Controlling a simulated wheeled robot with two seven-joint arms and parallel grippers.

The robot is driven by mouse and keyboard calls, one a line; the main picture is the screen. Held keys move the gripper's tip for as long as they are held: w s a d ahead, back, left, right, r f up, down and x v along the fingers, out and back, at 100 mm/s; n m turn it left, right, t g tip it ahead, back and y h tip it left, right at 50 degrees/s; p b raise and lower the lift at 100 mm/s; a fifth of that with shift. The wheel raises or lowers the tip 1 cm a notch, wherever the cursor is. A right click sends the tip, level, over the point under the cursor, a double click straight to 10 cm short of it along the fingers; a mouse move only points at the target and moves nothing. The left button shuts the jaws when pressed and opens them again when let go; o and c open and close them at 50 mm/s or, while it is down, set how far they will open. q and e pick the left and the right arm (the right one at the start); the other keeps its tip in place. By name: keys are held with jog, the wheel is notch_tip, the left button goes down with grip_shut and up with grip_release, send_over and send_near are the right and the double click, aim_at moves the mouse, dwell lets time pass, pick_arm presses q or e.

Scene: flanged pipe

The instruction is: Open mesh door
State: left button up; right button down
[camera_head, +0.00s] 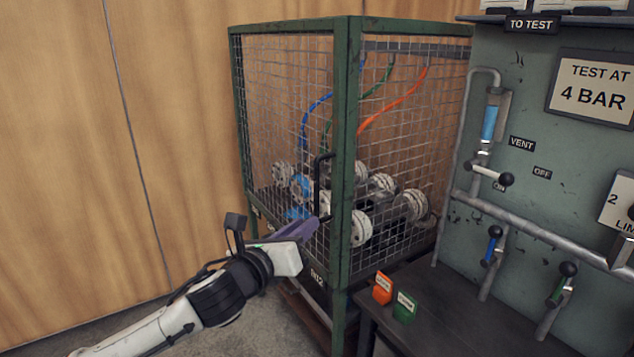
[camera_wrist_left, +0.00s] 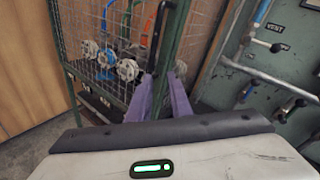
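The mesh door (camera_head: 283,120) is the left front face of a green-framed wire cage. It appears shut against the green corner post (camera_head: 345,120). A black upright handle (camera_head: 318,180) sits near the door's right edge and also shows in the left wrist view (camera_wrist_left: 158,25). My left gripper (camera_head: 322,220) reaches up from the lower left, its purple fingers at the lower end of the handle. In the left wrist view the fingers (camera_wrist_left: 160,78) stand apart with a gap between them. Whether the handle lies between them is hard to tell. My right gripper is out of view.
Flanged pipe parts (camera_head: 375,205) and coloured hoses (camera_head: 395,100) are inside the cage. A green test panel (camera_head: 530,130) with valve levers stands at the right. Orange (camera_head: 382,290) and green (camera_head: 404,307) tags stand on a dark bench (camera_head: 450,320). A wooden wall (camera_head: 170,120) is at the left.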

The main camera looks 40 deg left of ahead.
aim_at(315, 175)
pick_arm(q)
notch_tip(315, 175, up, 6)
jog(key=a+r+m+t, duration=0.1)
jog(key=a+m, duration=0.1)
jog(key=m, duration=0.1)
jog(key=shift+m+y, duration=0.3)
jog(key=shift+y, duration=0.1)
jog(key=w, duration=0.3)
jog(key=w+a, duration=0.1)
jog(key=w, duration=0.6)
jog(key=shift+w+a+f, duration=0.25)
jog(key=shift+w+a, duration=0.15)
grip_shut()
